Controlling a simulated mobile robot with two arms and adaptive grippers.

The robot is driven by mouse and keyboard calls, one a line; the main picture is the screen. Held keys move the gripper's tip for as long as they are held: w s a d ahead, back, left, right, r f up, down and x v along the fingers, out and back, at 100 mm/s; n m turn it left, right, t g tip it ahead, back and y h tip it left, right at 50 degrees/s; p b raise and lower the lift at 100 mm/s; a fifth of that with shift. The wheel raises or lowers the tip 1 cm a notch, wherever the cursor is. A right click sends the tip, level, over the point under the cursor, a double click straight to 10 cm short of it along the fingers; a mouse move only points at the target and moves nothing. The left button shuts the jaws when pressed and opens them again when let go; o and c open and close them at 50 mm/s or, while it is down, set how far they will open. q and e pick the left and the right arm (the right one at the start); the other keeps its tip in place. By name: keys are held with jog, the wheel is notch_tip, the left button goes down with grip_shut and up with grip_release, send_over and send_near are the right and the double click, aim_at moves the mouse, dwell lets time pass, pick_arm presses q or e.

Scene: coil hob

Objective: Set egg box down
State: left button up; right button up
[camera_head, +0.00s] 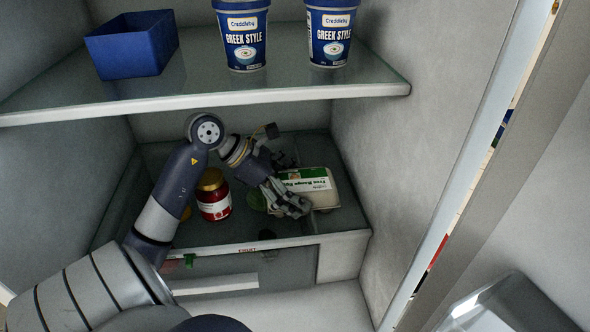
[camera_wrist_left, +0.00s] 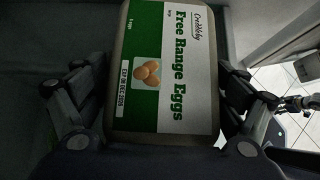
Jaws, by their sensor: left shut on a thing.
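The egg box (camera_head: 316,187) has a white and green label reading "Free Range Eggs". In the head view it is on the lower glass shelf (camera_head: 240,234) of the fridge, at the right near the side wall. My left gripper (camera_head: 287,200) is at its left side and partly covers it. In the left wrist view the egg box (camera_wrist_left: 165,68) fills the space between the two fingers of my left gripper (camera_wrist_left: 160,110), which is shut on it. I cannot tell whether its underside touches the shelf. My right gripper is not clearly in the head view.
A red jar with a gold lid (camera_head: 214,196) stands left of the egg box. The upper shelf (camera_head: 200,100) holds a blue bin (camera_head: 133,46) and two yoghurt tubs (camera_head: 242,35). A drawer is below the lower shelf.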

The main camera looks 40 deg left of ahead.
aim_at(270, 183)
pick_arm(q)
jog(key=shift+f+b, duration=0.1)
jog(key=shift+b, duration=0.2)
jog(key=o, duration=1.4)
jog(key=shift+r+p, duration=0.35)
jog(key=b+v, duration=0.1)
jog(key=v, duration=0.6)
jog(key=shift+s+a, duration=0.1)
jog(key=shift+s, duration=0.05)
jog(key=shift+f, duration=0.1)
